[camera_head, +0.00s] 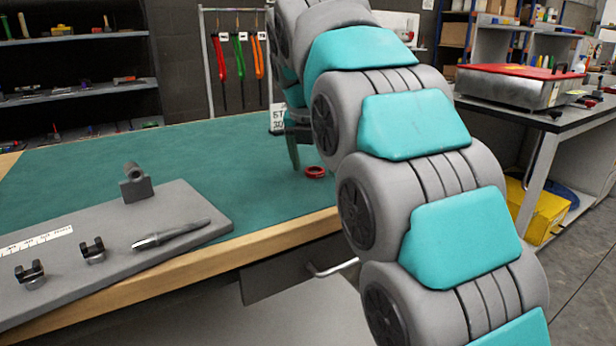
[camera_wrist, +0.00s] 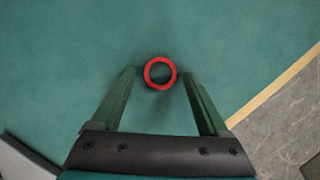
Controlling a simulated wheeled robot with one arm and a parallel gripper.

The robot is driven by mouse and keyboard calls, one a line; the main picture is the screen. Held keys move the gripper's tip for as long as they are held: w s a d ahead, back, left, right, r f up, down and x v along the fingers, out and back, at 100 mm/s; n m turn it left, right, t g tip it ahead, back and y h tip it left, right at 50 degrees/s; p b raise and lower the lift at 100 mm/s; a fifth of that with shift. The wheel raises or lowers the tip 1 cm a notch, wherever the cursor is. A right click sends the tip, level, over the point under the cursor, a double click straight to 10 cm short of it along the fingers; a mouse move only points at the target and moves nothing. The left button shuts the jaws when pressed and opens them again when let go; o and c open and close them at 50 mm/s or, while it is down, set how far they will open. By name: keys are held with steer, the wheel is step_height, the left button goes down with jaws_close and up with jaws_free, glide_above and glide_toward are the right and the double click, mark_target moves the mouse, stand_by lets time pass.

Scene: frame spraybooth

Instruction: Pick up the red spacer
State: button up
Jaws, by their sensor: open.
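The red spacer (camera_head: 315,172) is a small ring lying flat on the green mat (camera_head: 238,165) of the workbench, close to its front edge. In the wrist view the red spacer (camera_wrist: 160,60) lies just beyond my fingertips, centred between them. My gripper (camera_wrist: 160,76) is open, with one green finger on each side and nothing held. In the head view my gripper (camera_head: 293,155) hangs over the mat just left of the spacer, partly hidden by my arm. I cannot tell its exact height above the mat.
A grey board (camera_head: 190,212) at the front left holds a dark block with a tube (camera_head: 136,183), two small clips and a pen-like tool (camera_head: 170,234). The wooden bench edge (camera_head: 290,234) runs close to the spacer. The mat around the spacer is clear.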

jaws_close()
stand_by(0.6)
